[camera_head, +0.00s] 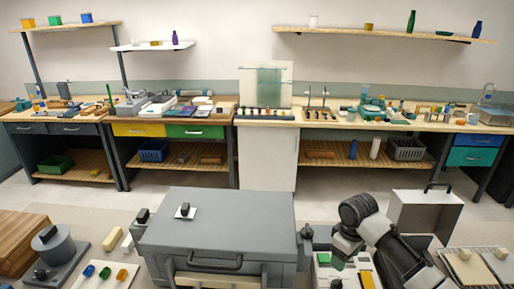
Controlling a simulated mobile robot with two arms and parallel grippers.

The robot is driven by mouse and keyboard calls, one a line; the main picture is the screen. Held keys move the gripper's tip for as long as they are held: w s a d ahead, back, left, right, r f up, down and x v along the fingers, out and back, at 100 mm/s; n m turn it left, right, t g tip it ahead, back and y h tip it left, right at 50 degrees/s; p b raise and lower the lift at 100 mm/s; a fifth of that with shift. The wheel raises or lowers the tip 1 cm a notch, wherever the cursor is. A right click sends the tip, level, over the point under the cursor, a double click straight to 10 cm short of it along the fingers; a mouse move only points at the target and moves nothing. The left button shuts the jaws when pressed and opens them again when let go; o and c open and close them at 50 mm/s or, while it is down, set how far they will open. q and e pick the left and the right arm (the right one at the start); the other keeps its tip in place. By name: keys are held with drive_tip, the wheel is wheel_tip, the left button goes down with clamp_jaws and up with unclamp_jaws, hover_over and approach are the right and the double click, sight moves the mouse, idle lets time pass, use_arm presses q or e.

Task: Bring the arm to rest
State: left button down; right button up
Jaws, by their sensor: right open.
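My right arm (395,250) comes in from the bottom right and bends over near the front of the view. Its dark gripper (345,248) points down and is open, with nothing seen between the fingers. It is above a pale tray with green pieces (322,258), just right of a large grey case (220,225). Whether it touches the tray cannot be told. My left gripper is not in view. No glass rods can be made out clearly.
A long workbench (215,120) crowded with tools runs along the back wall, with a white cabinet (267,158) in its middle. A wooden block (20,240) and a grey round device (55,245) stand front left.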

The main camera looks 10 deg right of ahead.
drive_tip(key=s+a+f+t+y, duration=0.1)
drive_tip(key=s+a+f, duration=0.7)
drive_tip(key=s+a, duration=0.4)
drive_tip(key=s+r+m+t, duration=0.3)
drive_tip(key=s+r+m, duration=0.1)
drive_tip(key=s, duration=1.2)
wheel_tip(320, 180, down, 31)
drive_tip(key=g+b, duration=0.2)
drive_tip(key=b, duration=0.4)
drive_tip(key=s+d+f+b, duration=0.1)
drive_tip(key=s+f+b, duration=0.2)
drive_tip(key=s+f, duration=0.5)
drive_tip(key=s+d+f+g+h+b, duration=0.1)
drive_tip(key=s+d+f+b, duration=0.1)
drive_tip(key=s+f, duration=0.7)
wheel_tip(320, 180, down, 6)
drive_tip(key=shift+r+b, duration=0.15)
drive_tip(key=shift+b, duration=0.35)
